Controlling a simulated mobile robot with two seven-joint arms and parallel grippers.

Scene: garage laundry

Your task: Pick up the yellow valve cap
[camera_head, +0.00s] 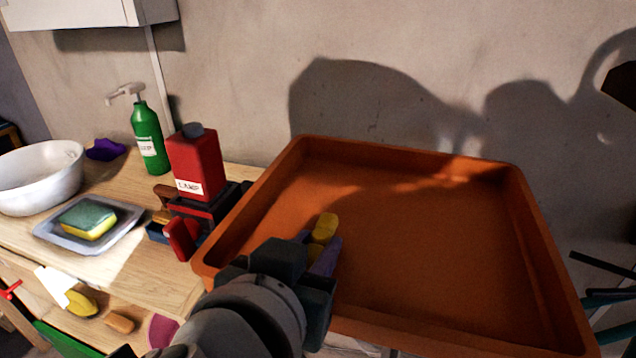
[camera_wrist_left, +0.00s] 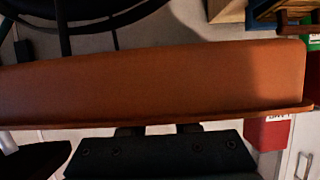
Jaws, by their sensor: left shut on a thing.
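The yellow valve cap (camera_head: 323,228) is a small rounded yellow piece held between the fingertips of my left gripper (camera_head: 320,246) in the head view. The gripper is shut on it, over the left part of the orange tray (camera_head: 440,235). I cannot tell how high the cap is above the tray floor. In the left wrist view, only the dark gripper body and the finger bases (camera_wrist_left: 160,130) show; the cap is hidden there. My right gripper does not show.
The tray's raised rim surrounds the gripper area. Left of it stand a red bottle (camera_head: 196,165), a green pump bottle (camera_head: 148,138), a sponge (camera_head: 88,220) on a grey dish (camera_head: 50,232) and a white bowl (camera_head: 40,180). The tray's right part is clear.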

